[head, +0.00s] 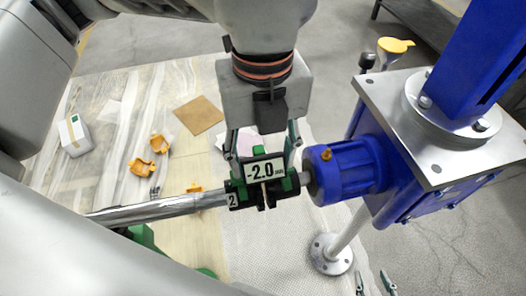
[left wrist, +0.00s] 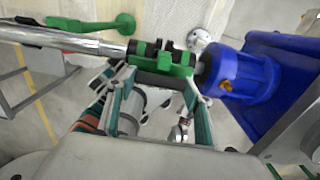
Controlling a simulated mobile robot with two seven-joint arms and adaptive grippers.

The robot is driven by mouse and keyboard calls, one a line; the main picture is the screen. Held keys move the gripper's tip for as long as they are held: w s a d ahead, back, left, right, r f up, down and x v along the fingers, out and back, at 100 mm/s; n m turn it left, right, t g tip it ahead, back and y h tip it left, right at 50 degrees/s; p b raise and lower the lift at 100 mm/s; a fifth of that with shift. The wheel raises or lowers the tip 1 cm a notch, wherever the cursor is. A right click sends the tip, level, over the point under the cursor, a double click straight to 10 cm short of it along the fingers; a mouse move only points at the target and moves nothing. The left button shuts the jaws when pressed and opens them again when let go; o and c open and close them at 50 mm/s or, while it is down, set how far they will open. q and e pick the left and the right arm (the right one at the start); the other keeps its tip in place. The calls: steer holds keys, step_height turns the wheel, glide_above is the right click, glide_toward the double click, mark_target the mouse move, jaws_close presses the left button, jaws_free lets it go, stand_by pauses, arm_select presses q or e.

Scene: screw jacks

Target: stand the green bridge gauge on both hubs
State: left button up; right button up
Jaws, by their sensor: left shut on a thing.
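My left gripper (head: 264,150) points down from above and is shut on the gauge, one finger at each side. The left wrist view shows the green gauge (left wrist: 165,66) across the fingers. The right hub is mostly hidden behind the gauge. I cannot tell whether the gauge's feet touch both hubs. My right gripper (head: 374,284) shows only its fingertips at the bottom edge, apart and empty.
A chrome shaft (head: 160,210) runs left from the hubs. The blue housing (head: 345,170) and the jack's steel plate (head: 440,125) stand close on the right. Orange parts (head: 141,166), a white box (head: 74,135) and a brown sheet (head: 199,115) lie beyond, at the left.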

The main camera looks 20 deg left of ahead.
arm_select(q)
steer(key=shift+f, duration=0.1)
steer(key=o, duration=1.5)
step_height(320, 180, up, 12)
